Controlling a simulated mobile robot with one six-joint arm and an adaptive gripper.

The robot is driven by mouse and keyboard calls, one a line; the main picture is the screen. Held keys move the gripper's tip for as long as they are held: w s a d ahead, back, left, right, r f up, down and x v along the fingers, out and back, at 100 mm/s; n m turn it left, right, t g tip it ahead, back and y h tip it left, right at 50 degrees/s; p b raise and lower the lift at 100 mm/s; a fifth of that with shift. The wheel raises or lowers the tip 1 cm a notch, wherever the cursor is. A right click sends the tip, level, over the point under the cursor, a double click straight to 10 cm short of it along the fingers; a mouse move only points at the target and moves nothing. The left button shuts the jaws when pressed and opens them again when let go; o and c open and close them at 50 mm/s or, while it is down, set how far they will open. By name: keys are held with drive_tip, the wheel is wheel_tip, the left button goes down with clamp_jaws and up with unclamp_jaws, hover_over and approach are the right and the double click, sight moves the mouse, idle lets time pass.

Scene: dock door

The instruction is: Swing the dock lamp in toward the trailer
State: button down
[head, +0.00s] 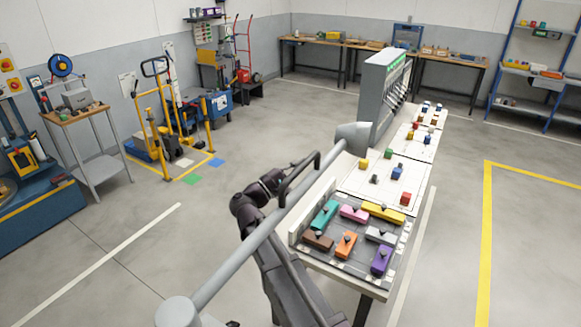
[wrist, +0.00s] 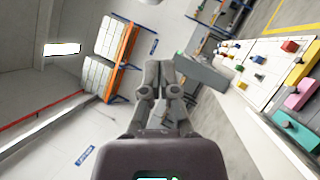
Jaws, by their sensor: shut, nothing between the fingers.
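The dock lamp is a long grey boom (head: 245,245) that runs from a round pivot (head: 178,312) at bottom left to a flared grey lamp head (head: 353,138). A dark bar handle (head: 290,180) stands along the boom. My gripper (head: 300,166) is close to the handle's left side, partly lost against it; I cannot tell whether they touch. In the wrist view my gripper (wrist: 154,75) has its fingers together with nothing between them. No handle is clear between the fingers there.
Under the boom's right side stands a long table with a dark tray (head: 350,272) of coloured blocks and white boards (head: 345,182). A grey upright panel (head: 375,95) stands behind the lamp head. A yellow pallet jack (head: 160,110) is at left. The floor at left centre is clear.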

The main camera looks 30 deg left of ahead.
drive_tip(key=w+d+r+p, duration=0.3)
drive_tip(key=w+d, duration=0.2)
drive_tip(key=d, duration=0.1)
drive_tip(key=shift+r, duration=0.3)
drive_tip(key=shift+w, duration=0.1)
